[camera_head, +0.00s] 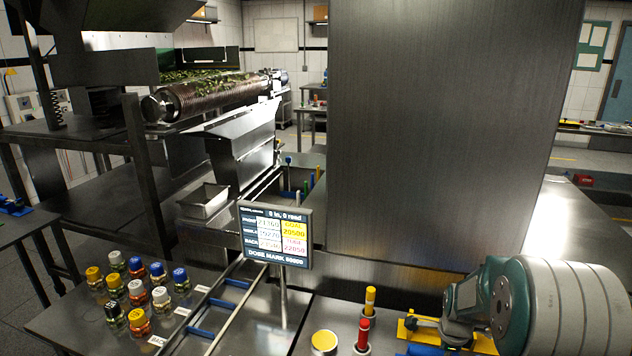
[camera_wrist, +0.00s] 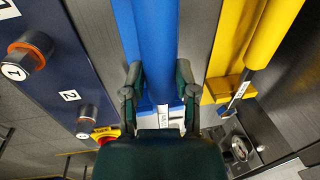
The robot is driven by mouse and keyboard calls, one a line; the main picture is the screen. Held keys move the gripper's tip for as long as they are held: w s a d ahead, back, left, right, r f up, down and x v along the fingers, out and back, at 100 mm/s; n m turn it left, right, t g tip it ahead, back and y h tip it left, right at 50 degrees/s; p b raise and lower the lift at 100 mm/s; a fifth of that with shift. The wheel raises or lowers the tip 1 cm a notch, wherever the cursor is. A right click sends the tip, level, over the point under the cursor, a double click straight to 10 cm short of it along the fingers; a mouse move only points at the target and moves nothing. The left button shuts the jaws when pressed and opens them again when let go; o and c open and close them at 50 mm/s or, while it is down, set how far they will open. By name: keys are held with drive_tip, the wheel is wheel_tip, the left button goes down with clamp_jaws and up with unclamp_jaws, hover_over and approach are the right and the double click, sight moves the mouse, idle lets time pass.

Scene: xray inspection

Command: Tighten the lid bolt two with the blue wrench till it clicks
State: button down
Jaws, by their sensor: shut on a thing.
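In the wrist view my gripper (camera_wrist: 159,74) has its two dark fingers on either side of a thick blue handle, which I take to be the blue wrench (camera_wrist: 155,40). It is shut on it. The wrench's far end is hidden by my gripper's body. I take the second for lid bolt two. In the head view my gripper (camera_head: 432,326) is low at right; the wrench is not clear there.
In the head view, several capped jars (camera_head: 138,292) stand at left, beside blue-runged rails (camera_head: 218,303). A screen (camera_head: 275,235) stands mid-table. Red and yellow upright pieces (camera_head: 363,333) are left of my gripper.

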drive_tip(key=shift+r, duration=1.95)
